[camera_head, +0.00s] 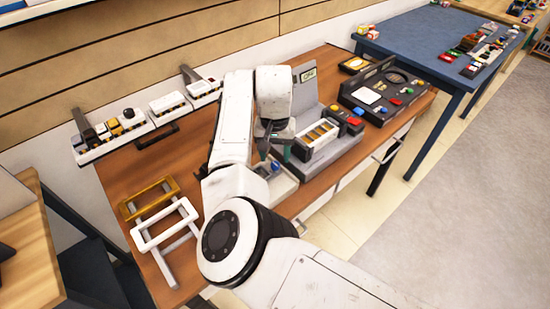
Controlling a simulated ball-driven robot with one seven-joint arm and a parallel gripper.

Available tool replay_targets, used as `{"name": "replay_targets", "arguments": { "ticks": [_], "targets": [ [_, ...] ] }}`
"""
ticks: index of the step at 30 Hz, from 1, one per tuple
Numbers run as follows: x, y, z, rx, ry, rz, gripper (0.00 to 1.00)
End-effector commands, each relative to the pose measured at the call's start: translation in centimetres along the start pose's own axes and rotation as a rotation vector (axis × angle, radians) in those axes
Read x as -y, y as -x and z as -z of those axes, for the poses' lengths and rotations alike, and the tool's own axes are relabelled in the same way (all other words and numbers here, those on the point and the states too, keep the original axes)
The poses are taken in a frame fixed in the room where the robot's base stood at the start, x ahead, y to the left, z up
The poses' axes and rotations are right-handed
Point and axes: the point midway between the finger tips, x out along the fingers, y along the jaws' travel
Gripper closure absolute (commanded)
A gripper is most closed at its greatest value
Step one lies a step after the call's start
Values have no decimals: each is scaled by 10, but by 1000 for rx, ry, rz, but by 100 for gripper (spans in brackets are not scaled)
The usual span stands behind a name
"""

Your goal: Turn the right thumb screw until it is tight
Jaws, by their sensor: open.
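A grey device (335,146) stands on the brown wooden table, with an upright back plate (305,85), a slotted block (318,134) with gold-coloured strips, and a red and a dark button at its right end. My gripper (264,150) is dark, points down and is open at the left side of this device, above or beside a small grey tray (284,184). Nothing shows between its fingers. I cannot make out the right thumb screw; it is too small or hidden behind my arm.
A dark control panel (385,92) with coloured buttons stands to the right of the device. White modules (112,135) line the table's back left edge. A gold frame (149,198) and a white frame (165,224) stand at the left. A blue table (435,45) is beyond.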

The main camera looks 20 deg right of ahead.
Motion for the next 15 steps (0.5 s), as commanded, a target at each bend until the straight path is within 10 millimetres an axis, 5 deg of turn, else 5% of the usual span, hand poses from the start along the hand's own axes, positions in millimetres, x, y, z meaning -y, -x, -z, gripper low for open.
{"name": "replay_targets", "arguments": {
  "ticks": [6, 15],
  "targets": [
    [-1, -25, 0, 1, -1, 0, 46],
    [0, -31, 0, -1, -1, 0, 46]
  ]
}}
